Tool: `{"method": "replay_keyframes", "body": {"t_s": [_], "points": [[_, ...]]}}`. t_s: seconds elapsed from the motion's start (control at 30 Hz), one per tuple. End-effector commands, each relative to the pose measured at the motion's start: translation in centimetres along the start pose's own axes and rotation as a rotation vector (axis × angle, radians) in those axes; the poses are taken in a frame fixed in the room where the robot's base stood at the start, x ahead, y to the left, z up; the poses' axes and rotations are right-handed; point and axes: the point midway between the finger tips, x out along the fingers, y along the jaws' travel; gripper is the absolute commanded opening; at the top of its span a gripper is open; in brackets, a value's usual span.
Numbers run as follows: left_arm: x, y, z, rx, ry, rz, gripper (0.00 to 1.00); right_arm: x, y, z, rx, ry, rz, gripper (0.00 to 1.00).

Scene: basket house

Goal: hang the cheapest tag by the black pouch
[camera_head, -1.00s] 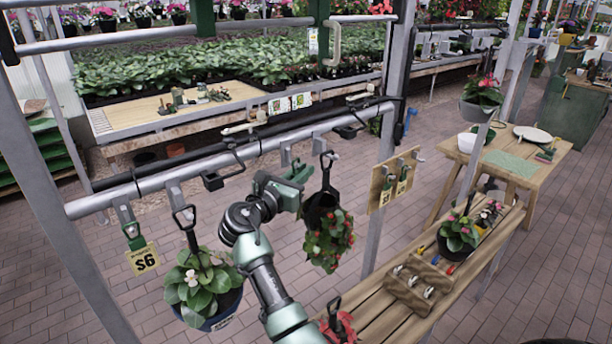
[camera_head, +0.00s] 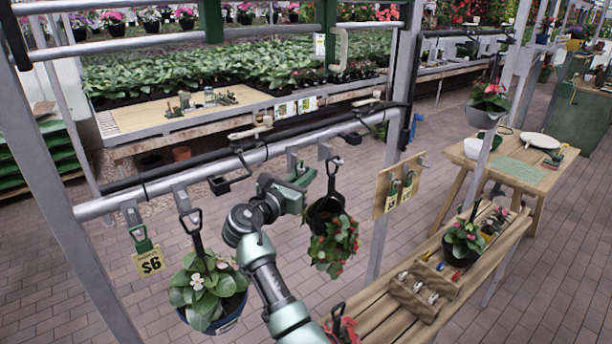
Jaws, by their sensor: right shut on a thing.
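A black pouch (camera_head: 321,209) with red-flowered leaves hangs from the rail, just right of my right gripper (camera_head: 306,186). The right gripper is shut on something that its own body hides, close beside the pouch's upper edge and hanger. A yellow $6 tag (camera_head: 149,262) with a green clip hangs at the rail's left end. More yellow tags with green clips hang on a wooden board: a left one (camera_head: 391,203) and a right one (camera_head: 406,193). Their prices are too small to read. My left gripper is not in view.
A blue pot with white flowers (camera_head: 212,285) hangs left of my right arm. The grey rail (camera_head: 232,166) carries several hooks and brackets. A wooden bench (camera_head: 383,318) with a small rack (camera_head: 424,296) stands at the lower right. A post (camera_head: 382,235) stands right of the pouch.

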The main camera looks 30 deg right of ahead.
Motion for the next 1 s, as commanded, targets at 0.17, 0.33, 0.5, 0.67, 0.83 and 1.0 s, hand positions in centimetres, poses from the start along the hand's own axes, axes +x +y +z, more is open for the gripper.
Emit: {"method": "replay_keyframes", "body": {"t_s": [0.17,0.33,0.5,0.67,0.83,1.0], "points": [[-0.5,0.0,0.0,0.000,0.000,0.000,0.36,0.1,0.3,0.0,-0.001,0.000,0.003,0.00],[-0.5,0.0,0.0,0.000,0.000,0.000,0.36,0.1,0.3,-0.1,-0.001,0.000,0.003,0.00],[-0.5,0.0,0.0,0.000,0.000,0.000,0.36,0.1,0.4,-0.2,-0.001,0.000,0.004,0.00],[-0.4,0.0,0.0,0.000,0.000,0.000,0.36,0.1,0.5,-0.5,-0.002,0.000,0.005,0.00],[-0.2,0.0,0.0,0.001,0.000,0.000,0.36,0.2,0.8,-1.2,-0.003,0.002,0.006,0.00],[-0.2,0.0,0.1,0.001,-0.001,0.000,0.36,0.2,0.8,-1.3,-0.002,0.001,0.005,0.00]]}}
